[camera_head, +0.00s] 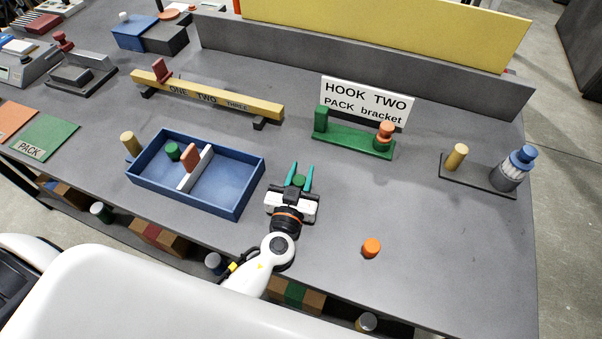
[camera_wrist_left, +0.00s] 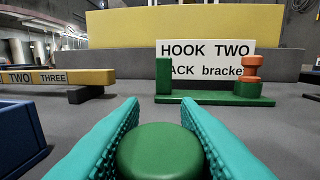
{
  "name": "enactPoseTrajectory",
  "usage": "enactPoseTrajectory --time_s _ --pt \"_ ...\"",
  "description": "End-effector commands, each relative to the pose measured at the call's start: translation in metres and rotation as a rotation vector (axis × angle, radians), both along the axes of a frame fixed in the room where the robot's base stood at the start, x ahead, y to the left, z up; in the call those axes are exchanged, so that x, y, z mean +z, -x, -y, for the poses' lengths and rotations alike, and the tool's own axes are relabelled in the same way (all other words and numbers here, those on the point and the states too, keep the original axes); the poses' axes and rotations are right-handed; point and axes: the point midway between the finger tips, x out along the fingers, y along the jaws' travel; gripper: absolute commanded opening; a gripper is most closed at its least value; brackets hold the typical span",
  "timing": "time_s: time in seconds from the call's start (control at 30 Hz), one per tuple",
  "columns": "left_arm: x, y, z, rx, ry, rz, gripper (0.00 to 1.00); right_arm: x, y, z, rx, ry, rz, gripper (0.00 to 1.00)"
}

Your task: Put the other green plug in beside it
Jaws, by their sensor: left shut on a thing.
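My left gripper (camera_head: 295,175) has teal fingers and is shut on a green plug (camera_head: 299,181). It holds the plug just right of the blue tray. In the left wrist view the round top of this plug (camera_wrist_left: 160,152) fills the space between the fingers. Another green plug (camera_head: 173,151) is in the left compartment of the blue tray (camera_head: 229,212). A white divider (camera_head: 198,168) splits the tray, with a reddish-brown block (camera_head: 190,156) beside it. The right compartment looks empty. My right gripper is not in view.
A green bracket (camera_head: 350,141) with an orange piece (camera_head: 384,132) stands before the HOOK TWO sign (camera_head: 367,101). An orange plug (camera_head: 371,248) lies near the front edge. A yellow numbered bar (camera_head: 206,93) stands behind the tray.

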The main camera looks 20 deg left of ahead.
Motion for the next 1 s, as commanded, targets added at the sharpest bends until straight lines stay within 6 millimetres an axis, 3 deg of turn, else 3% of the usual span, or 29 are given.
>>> enactPoseTrajectory --time_s 0.03,0.07,0.2,0.6,1.0 --pt "-0.003 0.0 0.0 0.0 0.001 0.0 0.08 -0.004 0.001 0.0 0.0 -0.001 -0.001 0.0" --pt "-0.003 0.0 0.0 0.0 0.0 -0.001 0.31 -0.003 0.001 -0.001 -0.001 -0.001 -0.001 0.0" --pt "-0.001 0.0 0.0 0.0 0.0 -0.001 0.51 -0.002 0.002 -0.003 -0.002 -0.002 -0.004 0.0" --pt "0.002 0.002 0.0 0.0 -0.001 -0.001 0.51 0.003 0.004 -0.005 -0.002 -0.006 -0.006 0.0" --pt "-0.005 0.086 0.007 -0.002 0.0 -0.004 0.51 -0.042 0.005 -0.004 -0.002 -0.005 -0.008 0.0"
